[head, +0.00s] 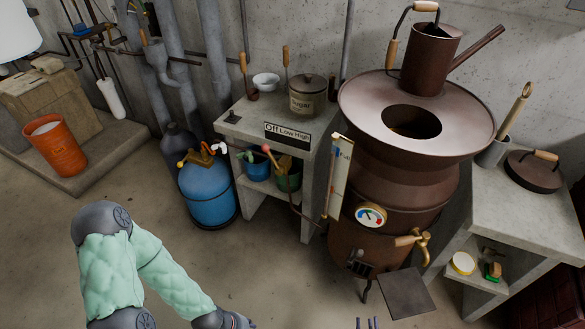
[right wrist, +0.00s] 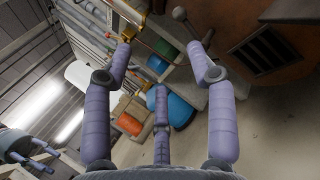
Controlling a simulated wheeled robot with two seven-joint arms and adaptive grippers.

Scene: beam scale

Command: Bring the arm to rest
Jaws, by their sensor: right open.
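The purple fingertips of my right gripper (head: 367,323) just show at the bottom edge of the head view, over the floor in front of the still. In the right wrist view my right gripper (right wrist: 162,60) is open, its three fingers spread with nothing between them. My left arm (head: 130,270), with pale green sleeves, comes in at the lower left of the head view and bends toward the bottom edge; its hand is mostly cut off. A grey hand with purple fingers, seemingly my left gripper (right wrist: 38,155), shows at the left of the right wrist view.
The brown still (head: 400,190) carries a wide dish and a brown can (head: 430,60). A concrete shelf (head: 235,128) holds a sugar jar (head: 308,97). A blue gas bottle (head: 207,192) and an orange bucket (head: 52,147) stand left. Another bench (head: 530,215) stands right. The floor ahead is clear.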

